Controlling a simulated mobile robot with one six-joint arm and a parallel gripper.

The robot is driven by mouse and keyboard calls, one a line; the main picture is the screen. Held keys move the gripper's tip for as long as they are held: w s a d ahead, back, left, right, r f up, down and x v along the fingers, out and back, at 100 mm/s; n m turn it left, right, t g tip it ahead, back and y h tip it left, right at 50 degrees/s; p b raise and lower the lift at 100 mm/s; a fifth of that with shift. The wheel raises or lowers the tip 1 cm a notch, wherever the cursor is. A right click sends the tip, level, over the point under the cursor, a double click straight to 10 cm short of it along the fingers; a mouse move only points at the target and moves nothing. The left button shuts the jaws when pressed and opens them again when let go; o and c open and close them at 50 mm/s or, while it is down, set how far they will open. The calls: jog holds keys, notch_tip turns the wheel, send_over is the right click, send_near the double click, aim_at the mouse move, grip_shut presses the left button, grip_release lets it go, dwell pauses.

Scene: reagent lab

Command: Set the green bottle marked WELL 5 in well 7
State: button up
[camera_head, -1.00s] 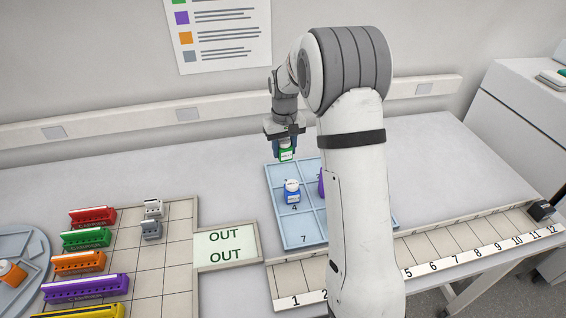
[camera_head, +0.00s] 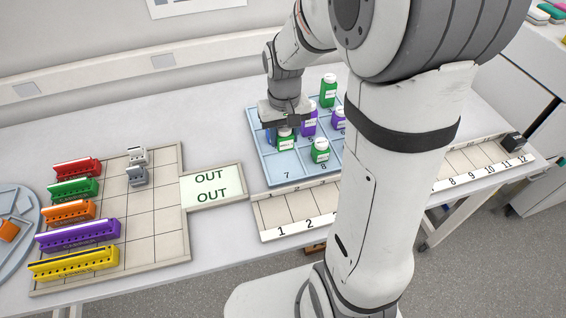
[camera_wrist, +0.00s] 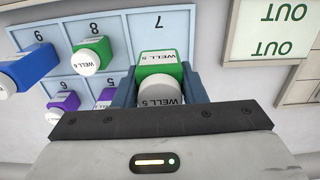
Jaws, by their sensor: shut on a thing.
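My gripper (camera_head: 285,128) is shut on the green bottle marked WELL 5 (camera_head: 286,143), upright above the blue tray (camera_head: 272,181). In the wrist view the green bottle (camera_wrist: 160,66) has its label and white cap between the jaws (camera_wrist: 160,90). Well 7, with its number at the tray's near left corner in the head view, looks empty where visible. The held bottle is near its far side; its exact height is unclear.
Another green bottle (camera_head: 320,152) stands in well 8, close right of the held one. Purple bottles (camera_head: 309,123) and a green bottle (camera_head: 328,92) stand farther back. A blue bottle (camera_wrist: 28,66) shows at the wrist view's left. An OUT plate (camera_head: 211,188) lies left of the tray.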

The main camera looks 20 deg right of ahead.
aim_at(284, 127)
notch_tip(284, 127, down, 8)
jog(key=shift+f+p, duration=0.2)
jog(key=shift+p, duration=0.15)
jog(key=shift+f, duration=0.1)
jog(key=o, duration=1)
notch_tip(284, 127, up, 12)
jog(key=shift+w+f+b, duration=0.1)
jog(key=shift+b, duration=0.25)
jog(key=shift+r, duration=0.25)
jog(key=s+r+t, duration=0.1)
jog(key=s+r, duration=0.1)
jog(key=s, duration=0.2)
jog(key=s+r+t, duration=0.1)
jog(key=s+r, duration=0.1)
jog(key=s, duration=0.3)
jog(key=s+r+t, duration=0.1)
jog(key=s+r, duration=0.1)
jog(key=s, duration=0.3)
jog(key=shift+s+a, duration=0.1)
jog(key=shift+s, duration=0.1)
